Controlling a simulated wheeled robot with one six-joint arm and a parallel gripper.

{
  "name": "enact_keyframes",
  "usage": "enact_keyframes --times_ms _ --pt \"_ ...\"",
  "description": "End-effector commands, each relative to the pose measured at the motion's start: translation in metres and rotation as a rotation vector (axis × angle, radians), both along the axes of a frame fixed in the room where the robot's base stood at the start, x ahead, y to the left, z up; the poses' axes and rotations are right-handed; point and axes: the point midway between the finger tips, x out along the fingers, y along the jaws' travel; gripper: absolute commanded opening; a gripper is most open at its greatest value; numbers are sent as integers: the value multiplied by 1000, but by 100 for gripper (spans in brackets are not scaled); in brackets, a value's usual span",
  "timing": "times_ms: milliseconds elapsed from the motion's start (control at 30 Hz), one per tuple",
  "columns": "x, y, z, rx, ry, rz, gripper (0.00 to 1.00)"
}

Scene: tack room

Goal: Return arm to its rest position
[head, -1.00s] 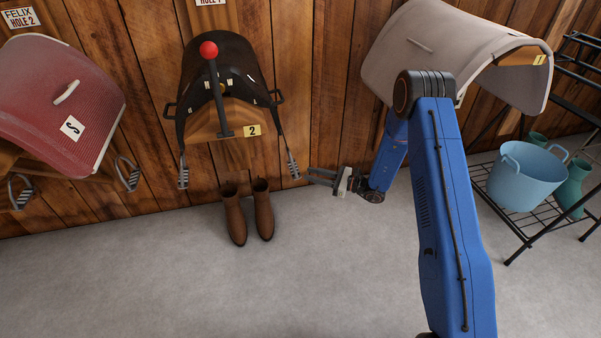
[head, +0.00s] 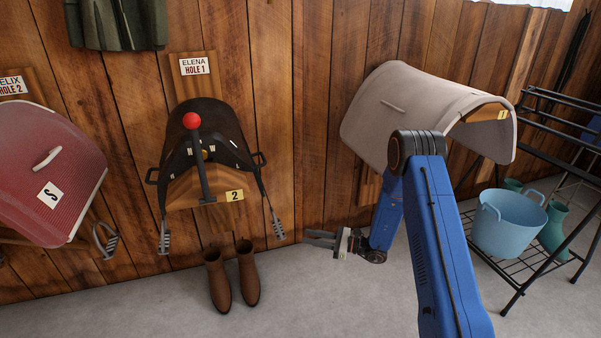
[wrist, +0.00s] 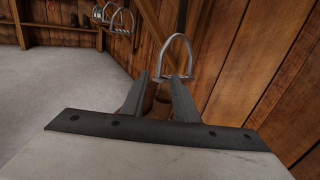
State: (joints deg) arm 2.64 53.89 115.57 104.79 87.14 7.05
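My gripper (head: 320,239) hangs low at the end of my blue arm, in front of the wooden wall and right of the brown boots (head: 232,277). Its fingers point left in the head view. In the wrist view the two dark fingers (wrist: 163,97) stand apart, with nothing held between them. Part of a brown boot shows farther off behind the gap, and a metal stirrup (wrist: 176,58) hangs beyond the fingertips. My arm is bent, with its upper joint in front of the beige-covered saddle (head: 425,105).
A dark saddle (head: 208,128) with a red-knobbed lever (head: 195,150) is on the wall. A red-covered saddle (head: 45,170) is at left. A black rack (head: 520,265) with a blue tub (head: 507,225) stands at right. The grey floor (head: 330,310) in front is clear.

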Motion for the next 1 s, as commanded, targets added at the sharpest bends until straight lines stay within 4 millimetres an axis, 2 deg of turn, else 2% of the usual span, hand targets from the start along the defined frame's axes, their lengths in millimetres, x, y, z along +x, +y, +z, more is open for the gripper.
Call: enact_keyframes --times_ms 133,267,600,1000 --pt "-8 3 21 -20 -28 37 27" --pt "-25 8 55 -62 -77 105 27" --pt "-89 15 140 -209 -229 304 27" --pt "-174 4 212 -416 -419 512 27"
